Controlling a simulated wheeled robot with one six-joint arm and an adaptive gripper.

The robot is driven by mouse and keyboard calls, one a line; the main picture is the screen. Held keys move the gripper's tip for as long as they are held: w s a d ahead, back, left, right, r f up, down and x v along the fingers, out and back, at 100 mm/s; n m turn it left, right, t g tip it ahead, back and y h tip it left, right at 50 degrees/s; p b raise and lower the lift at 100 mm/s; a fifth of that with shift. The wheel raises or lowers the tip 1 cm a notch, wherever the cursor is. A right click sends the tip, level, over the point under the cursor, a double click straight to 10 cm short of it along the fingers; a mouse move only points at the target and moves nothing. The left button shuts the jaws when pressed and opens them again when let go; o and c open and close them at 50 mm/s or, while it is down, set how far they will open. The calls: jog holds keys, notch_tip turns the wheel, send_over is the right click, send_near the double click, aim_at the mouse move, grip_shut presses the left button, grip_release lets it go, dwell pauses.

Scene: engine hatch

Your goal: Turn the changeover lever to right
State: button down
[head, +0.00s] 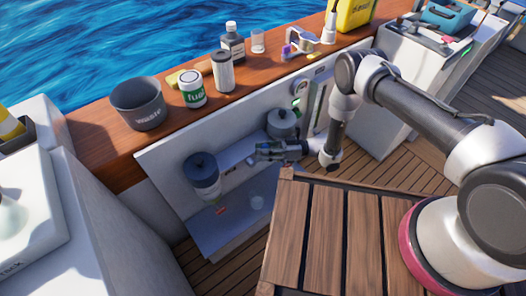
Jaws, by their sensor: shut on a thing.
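My gripper (256,153) reaches in from the right, level, into the open engine hatch, between two dark-topped filter canisters. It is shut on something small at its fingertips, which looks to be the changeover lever. The lever is mostly hidden by the fingers, so its exact angle cannot be told. The nearer left canister (204,178) has a dark blue cap and a pale bowl. The farther canister (282,124) is grey and stands just behind my gripper.
A slatted wooden hatch cover (330,230) stands in front. The hatch floor is mostly clear.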

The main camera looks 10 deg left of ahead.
jog(key=c, duration=1.4)
grip_release()
jog(key=shift+d+f, duration=0.1)
